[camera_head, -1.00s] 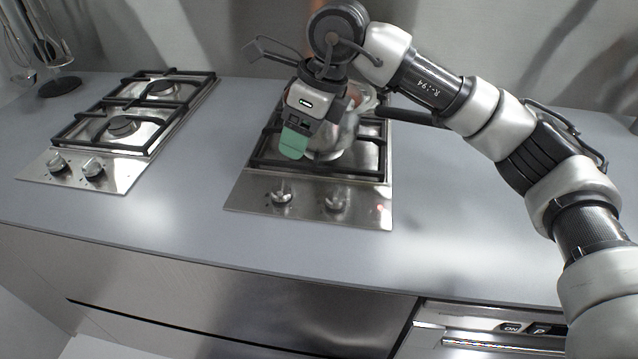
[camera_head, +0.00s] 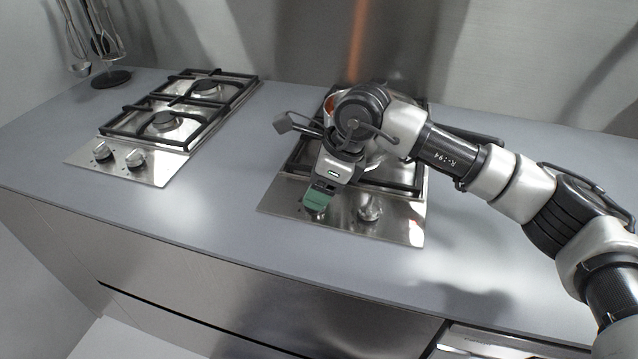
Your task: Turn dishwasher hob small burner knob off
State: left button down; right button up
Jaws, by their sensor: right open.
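The right hob (camera_head: 388,229) is a steel plate with black pan supports and knobs along its front edge. Its right knob (camera_head: 369,209) shows plainly. The left knob is hidden behind my right gripper (camera_head: 316,203), whose green-tipped fingers point down just over that spot. My right gripper is open; I cannot tell whether it touches the knob. The left hob (camera_head: 124,169) has two front knobs, one at left (camera_head: 102,150) and one at right (camera_head: 135,158). My left gripper is not in view.
A pot stands on the right hob, mostly hidden behind my right arm, with its dark handle (camera_head: 468,132) reaching right. A utensil stand (camera_head: 110,78) is at the back left. The counter between the hobs (camera_head: 225,180) is clear.

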jog(key=shift+a+f, duration=0.1)
jog(key=shift+f, duration=0.15)
jog(key=c, duration=0.9)
jog(key=shift+f+m+b, duration=0.1)
jog(key=shift+m+b, duration=0.2)
jog(key=shift+b, duration=0.1)
jog(key=shift+c, duration=0.2)
jog(key=shift+m+t+b, duration=0.3)
jog(key=shift+m+b, duration=0.05)
jog(key=shift+m, duration=0.05)
jog(key=o, duration=0.9)
